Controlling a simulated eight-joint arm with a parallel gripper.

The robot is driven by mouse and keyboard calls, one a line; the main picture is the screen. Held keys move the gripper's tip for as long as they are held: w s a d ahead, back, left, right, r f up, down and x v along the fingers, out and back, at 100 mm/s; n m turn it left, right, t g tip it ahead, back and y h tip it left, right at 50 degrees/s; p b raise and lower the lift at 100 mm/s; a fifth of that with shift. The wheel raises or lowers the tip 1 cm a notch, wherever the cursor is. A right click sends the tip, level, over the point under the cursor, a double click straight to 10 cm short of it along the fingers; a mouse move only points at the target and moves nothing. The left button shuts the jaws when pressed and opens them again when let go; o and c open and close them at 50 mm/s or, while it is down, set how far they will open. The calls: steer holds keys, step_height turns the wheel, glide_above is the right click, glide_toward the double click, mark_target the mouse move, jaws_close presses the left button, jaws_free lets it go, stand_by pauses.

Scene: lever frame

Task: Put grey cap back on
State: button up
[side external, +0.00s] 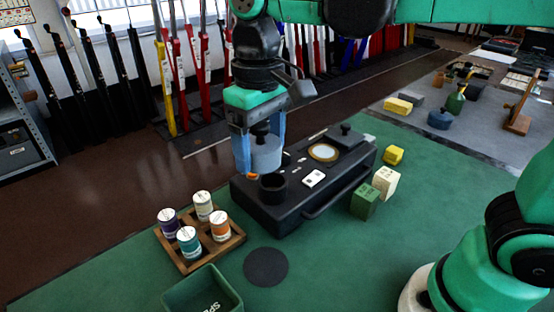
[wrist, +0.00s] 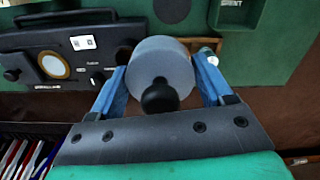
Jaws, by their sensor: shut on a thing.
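The grey cap (side external: 266,154) is a round grey piece with a black knob on top. My gripper (side external: 258,165) is shut on it, with one blue finger on each side. In the wrist view the grey cap (wrist: 162,64) sits between the blue fingers (wrist: 163,85), its black knob toward the camera. A black box (side external: 300,185) stands on the green table, with a dark round cup-like socket (side external: 272,187) at its front left. The cap is at the box's left end, behind that socket in the side view. I cannot tell whether the cap touches the box.
A wooden tray (side external: 238,236) with several labelled spools is at front left. A dark round disc (side external: 266,267) lies flat in front of the box. A green bin (side external: 203,290) is at the front edge.

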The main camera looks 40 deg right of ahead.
steer(key=shift+w+d+f, duration=0.7)
steer(key=shift+d+f, duration=0.25)
steer(key=shift+f, duration=0.55)
steer(key=shift+w+d+f, duration=0.75)
steer(key=shift+d+f, duration=0.25)
steer(key=shift+f, duration=0.5)
steer(key=shift+w+d+f, duration=0.7)
steer(key=shift+d+f, duration=0.25)
steer(key=shift+f, duration=0.55)
steer(key=shift+f, duration=0.15)
steer(key=o, duration=1.2)
